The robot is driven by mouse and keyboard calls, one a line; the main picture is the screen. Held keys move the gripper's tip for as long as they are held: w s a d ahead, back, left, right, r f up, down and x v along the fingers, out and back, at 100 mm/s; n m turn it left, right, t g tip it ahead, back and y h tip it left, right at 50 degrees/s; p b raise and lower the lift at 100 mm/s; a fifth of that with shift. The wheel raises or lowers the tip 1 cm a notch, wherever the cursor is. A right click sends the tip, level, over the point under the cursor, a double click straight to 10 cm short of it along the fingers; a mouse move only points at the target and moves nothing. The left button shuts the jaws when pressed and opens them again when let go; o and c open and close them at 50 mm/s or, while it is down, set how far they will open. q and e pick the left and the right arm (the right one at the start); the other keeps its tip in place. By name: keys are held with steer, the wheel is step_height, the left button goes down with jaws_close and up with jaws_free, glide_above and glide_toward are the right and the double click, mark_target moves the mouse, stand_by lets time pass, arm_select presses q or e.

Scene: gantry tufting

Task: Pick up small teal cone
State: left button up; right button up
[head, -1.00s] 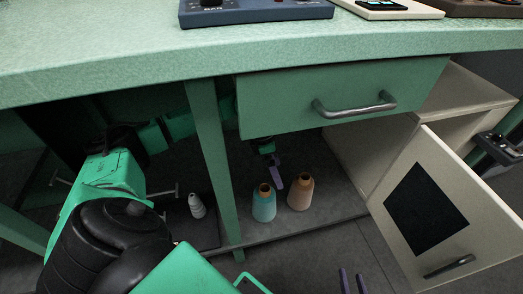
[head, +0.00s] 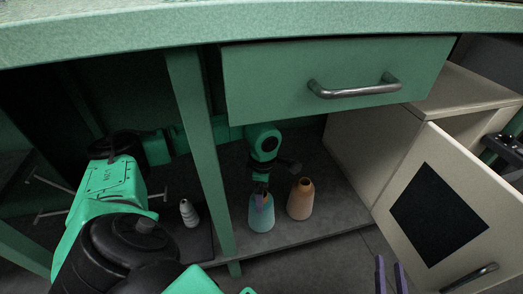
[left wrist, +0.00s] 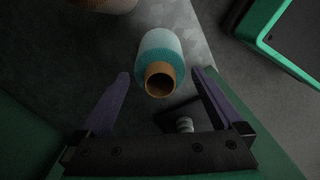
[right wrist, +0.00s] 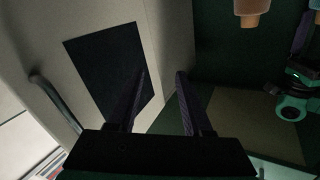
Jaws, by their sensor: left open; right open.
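The small teal cone (head: 261,217) stands upright on the grey shelf under the table, with a brown tube top. It also shows in the left wrist view (left wrist: 160,48), its open top facing the camera. My left gripper (head: 262,198) is at the cone's top, which it partly hides in the head view. In the left wrist view my left gripper (left wrist: 160,76) is open, with one purple finger on each side of the cone and gaps visible. My right gripper (head: 390,274) is open and empty near the cabinet door. It also shows in the right wrist view (right wrist: 162,76).
A peach cone (head: 300,204) stands close to the right of the teal one. A small grey-white cone (head: 188,213) stands left, beyond the green table leg (head: 200,140). A green drawer (head: 335,80) hangs above. The open cream cabinet door (head: 405,265) is at right.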

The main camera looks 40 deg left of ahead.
mark_target(263, 223)
arm_select(q)
steer(key=shift+a+f+b, duration=0.2)
steer(key=shift+f+b, duration=0.45)
steer(key=shift+f, duration=0.5)
step_height(263, 223, down, 2)
steer(key=shift+f+b, duration=0.15)
steer(key=shift+b, duration=0.4)
steer(key=c, duration=1.5)
arm_select(e)
steer(key=w+d+r+n+t+y, duration=0.1)
steer(key=r+t, duration=0.3)
steer(key=r, duration=0.9)
steer(key=w+d+r+n+t+y, duration=0.1)
steer(key=r+t, duration=0.3)
steer(key=r, duration=0.9)
steer(key=shift+w+d+r+y, duration=0.15)
steer(key=shift+w+d+y, duration=0.3)
steer(key=shift+w, duration=0.2)
